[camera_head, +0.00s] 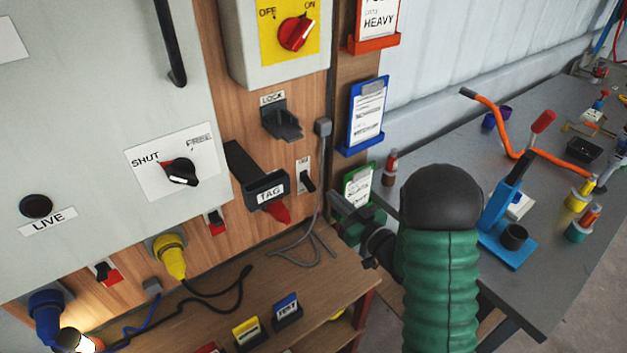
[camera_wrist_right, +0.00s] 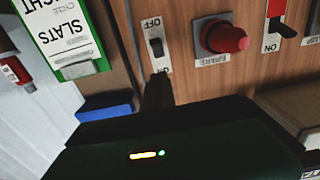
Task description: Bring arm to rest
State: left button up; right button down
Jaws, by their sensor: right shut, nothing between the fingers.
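My right arm (camera_head: 438,270) comes in from the bottom of the head view, with a green ribbed sleeve and a rounded black joint. My right gripper (camera_head: 338,203) points left toward the wooden panel and is partly hidden behind the arm. It is just right of a small switch (camera_head: 307,178) and the grey cable. In the right wrist view the dark gripper (camera_wrist_right: 158,88) looks shut and empty, below the OFF/ON switch (camera_wrist_right: 156,48). I cannot tell whether it touches the panel. My left gripper is not in view.
The black TAG holder (camera_head: 267,190) and lock bracket (camera_head: 282,122) stick out from the panel. A wooden shelf (camera_head: 300,275) lies below, with loose cables.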

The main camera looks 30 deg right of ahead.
jog(key=s+a+f+m+g+h+p, duration=0.1)
jog(key=s+a+f+g+h, duration=0.15)
jog(key=a+f+g, duration=0.45)
jog(key=s+a+g, duration=0.4)
jog(key=s+a, duration=0.1)
jog(key=s, duration=0.3)
jog(key=s+a+f+g+y, duration=0.1)
jog(key=s+a+g, duration=0.3)
jog(key=s, duration=0.4)
jog(key=shift+s+a+f+p, duration=0.15)
jog(key=shift+a+f+p, duration=0.15)
jog(key=shift+a+p, duration=0.15)
jog(key=shift+a, duration=0.2)
jog(key=shift+d, duration=0.1)
